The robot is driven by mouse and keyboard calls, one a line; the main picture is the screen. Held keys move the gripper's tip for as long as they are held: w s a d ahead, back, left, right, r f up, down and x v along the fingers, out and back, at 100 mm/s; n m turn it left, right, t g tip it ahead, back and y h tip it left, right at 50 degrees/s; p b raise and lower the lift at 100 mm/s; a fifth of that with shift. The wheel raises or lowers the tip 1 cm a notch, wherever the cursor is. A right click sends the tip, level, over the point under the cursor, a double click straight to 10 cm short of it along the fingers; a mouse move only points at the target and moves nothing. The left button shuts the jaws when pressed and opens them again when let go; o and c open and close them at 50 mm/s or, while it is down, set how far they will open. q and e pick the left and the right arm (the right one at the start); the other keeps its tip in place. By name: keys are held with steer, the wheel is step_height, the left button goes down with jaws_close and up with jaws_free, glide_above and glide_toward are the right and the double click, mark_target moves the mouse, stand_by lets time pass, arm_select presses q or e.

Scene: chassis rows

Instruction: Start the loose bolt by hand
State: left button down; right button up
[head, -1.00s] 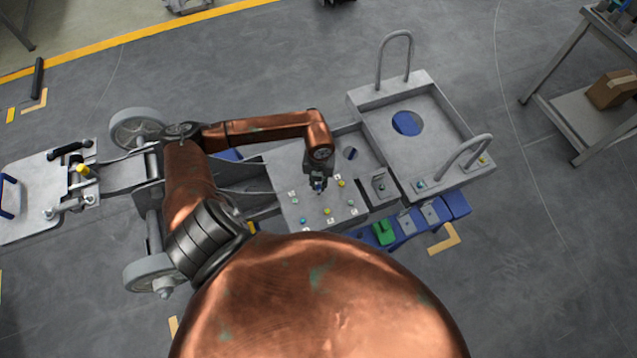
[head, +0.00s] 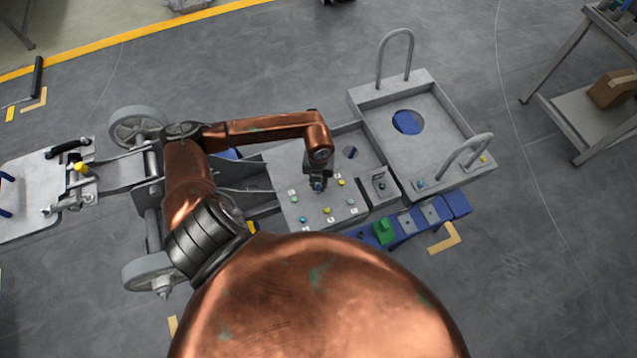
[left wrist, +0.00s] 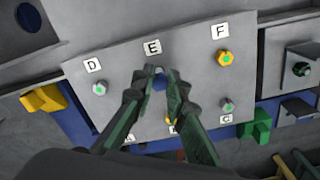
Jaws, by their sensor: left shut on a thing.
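My left gripper (head: 318,184) reaches down over a grey plate (head: 285,178) on the chassis. In the left wrist view its fingers (left wrist: 159,72) are closed around a small blue bolt (left wrist: 159,84), just below the label E (left wrist: 153,47). The fingers partly hide the bolt, and I cannot tell how deep it sits or whether it is in a hole. Other bolts on the plate are at D (left wrist: 100,88), a yellow one at F (left wrist: 226,58) and a grey one at C (left wrist: 227,104). My right gripper is not in view.
A grey tray with upright handles (head: 440,140) adjoins the plate on the right. A green block (head: 385,232) and blue blocks (head: 458,204) lie along the front edge. Chassis wheels (head: 138,127) stand at left. A table with a box (head: 612,88) is far right.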

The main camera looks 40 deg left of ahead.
arm_select(q)
steer(key=shift+f+b, duration=0.35)
steer(key=shift+f, duration=0.25)
stand_by(0.3)
steer(key=shift+f, duration=0.4)
steer(key=shift+f+b, duration=0.15)
steer(key=shift+b, duration=0.15)
steer(key=m+b, duration=0.1)
steer(key=m, duration=0.3)
steer(key=shift+f+b, duration=0.1)
steer(key=shift+b, duration=0.3)
steer(key=shift+d+m, duration=0.1)
steer(key=shift+m, duration=0.5)
